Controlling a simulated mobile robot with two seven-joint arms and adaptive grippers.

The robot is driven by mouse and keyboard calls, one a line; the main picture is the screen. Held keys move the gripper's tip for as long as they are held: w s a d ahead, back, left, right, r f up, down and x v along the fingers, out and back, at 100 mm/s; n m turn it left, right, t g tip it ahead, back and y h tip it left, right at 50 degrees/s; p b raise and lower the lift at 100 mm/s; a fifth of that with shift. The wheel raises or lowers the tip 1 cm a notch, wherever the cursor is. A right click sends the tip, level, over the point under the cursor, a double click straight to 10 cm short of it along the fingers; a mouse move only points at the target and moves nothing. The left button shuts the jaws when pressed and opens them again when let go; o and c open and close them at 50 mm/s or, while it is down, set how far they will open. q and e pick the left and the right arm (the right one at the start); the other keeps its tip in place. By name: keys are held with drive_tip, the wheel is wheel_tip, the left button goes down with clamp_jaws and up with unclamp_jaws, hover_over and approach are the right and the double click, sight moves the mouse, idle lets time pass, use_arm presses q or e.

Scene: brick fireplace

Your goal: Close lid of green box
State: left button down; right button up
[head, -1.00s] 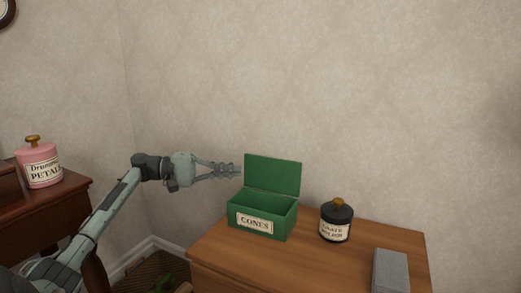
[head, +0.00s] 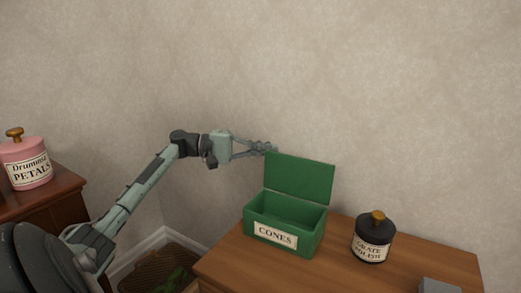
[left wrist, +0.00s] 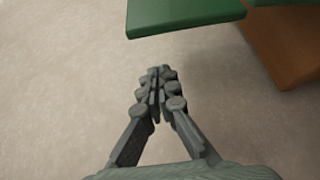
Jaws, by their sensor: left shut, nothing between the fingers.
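The green box (head: 262,238) with a "CONES" label stands on the wooden cabinet in the head view. Its lid (head: 301,179) stands upright and open at the back, and the inside that shows looks empty. My left gripper (head: 272,149) is shut and empty, at the lid's upper left corner; whether it touches the lid I cannot tell. In the left wrist view the shut fingers (left wrist: 158,75) point toward a green edge of the lid (left wrist: 185,12), with a gap between them in the picture. My right gripper is not in view.
A black "GRATE POLISH" jar (head: 372,240) stands right of the box on the cabinet top (head: 335,268). A grey block (head: 438,286) lies at the front right. A pink jar (head: 26,163) stands on a dark table at left. A wicker basket (head: 150,275) is on the floor.

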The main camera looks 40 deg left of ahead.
sight(286, 156)
use_arm(q)
drive_tip(key=x, duration=0.6)
drive_tip(key=s, duration=0.1)
drive_tip(key=s+d, duration=0.1)
drive_tip(key=s, duration=0.1)
drive_tip(key=shift+s+d+r, duration=0.1)
drive_tip(key=shift+s+r, duration=0.05)
drive_tip(key=shift+s, duration=0.3)
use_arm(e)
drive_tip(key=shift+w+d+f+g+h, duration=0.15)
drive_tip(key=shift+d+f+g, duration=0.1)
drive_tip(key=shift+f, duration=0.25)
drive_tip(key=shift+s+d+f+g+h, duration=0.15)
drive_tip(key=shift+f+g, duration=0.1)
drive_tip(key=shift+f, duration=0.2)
use_arm(q)
drive_tip(key=shift+d, duration=0.1)
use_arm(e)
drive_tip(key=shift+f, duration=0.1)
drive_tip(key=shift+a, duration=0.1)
